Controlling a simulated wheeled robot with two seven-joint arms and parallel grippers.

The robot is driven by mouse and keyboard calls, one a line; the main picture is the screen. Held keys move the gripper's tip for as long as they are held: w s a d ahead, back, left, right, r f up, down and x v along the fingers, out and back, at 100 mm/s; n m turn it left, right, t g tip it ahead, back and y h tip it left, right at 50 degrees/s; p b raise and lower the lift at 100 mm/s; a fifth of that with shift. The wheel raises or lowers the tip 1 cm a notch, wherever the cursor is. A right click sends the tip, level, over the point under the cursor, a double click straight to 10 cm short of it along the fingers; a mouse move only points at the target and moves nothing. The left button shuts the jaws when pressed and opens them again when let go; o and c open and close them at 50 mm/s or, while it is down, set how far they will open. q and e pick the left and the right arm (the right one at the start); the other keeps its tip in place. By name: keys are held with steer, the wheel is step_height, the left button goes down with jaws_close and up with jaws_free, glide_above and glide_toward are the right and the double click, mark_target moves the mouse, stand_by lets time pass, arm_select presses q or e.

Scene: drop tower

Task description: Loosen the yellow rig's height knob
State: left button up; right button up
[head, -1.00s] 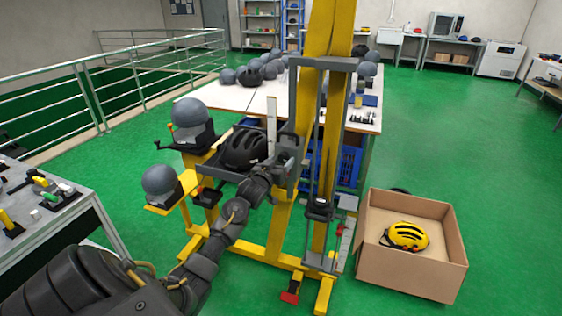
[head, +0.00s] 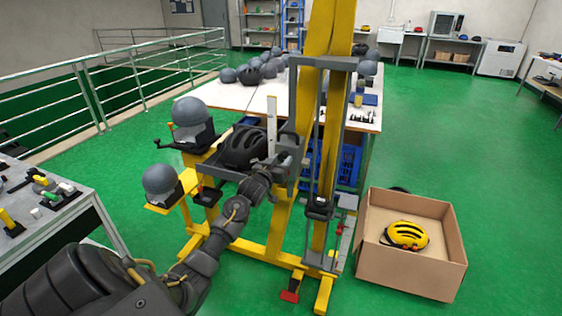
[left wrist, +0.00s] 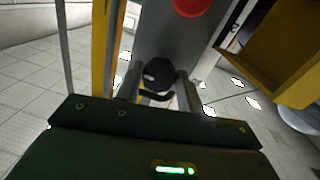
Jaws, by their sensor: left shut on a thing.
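The yellow rig (head: 331,90) stands upright in the middle of the head view, with a grey carriage frame (head: 292,150) on its column. My left gripper (head: 268,177) is at the carriage's near side, its fingertips mostly hidden there. In the left wrist view, a black round knob (left wrist: 157,72) sits between the two grey fingers of my left gripper (left wrist: 158,88), which are shut on it. A grey plate (left wrist: 180,40) is behind the knob. My right gripper is in neither view.
A black helmet (head: 244,147) sits on the rig beside my wrist. Grey headforms (head: 160,182) stand on yellow arms to the left. An open cardboard box (head: 415,270) with a yellow helmet (head: 405,236) is right of the rig. A white table (head: 240,97) is behind; green floor is free at right.

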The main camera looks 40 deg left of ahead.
arm_select(q)
steer(key=m, duration=0.2)
steer(key=m+p, duration=0.1)
steer(key=shift+r+m+g, duration=0.2)
steer(key=shift+m+g, duration=0.1)
steer(key=shift+m, duration=0.1)
steer(key=m+p, duration=0.1)
steer(key=m, duration=0.3)
steer(key=shift+p, duration=0.4)
steer(key=m+y+p, duration=0.1)
steer(key=m, duration=0.3)
steer(key=shift+g, duration=0.4)
steer(key=shift+m, duration=2.2)
steer(key=shift+p, duration=0.3)
steer(key=shift+r, duration=0.1)
steer(key=o, duration=1)
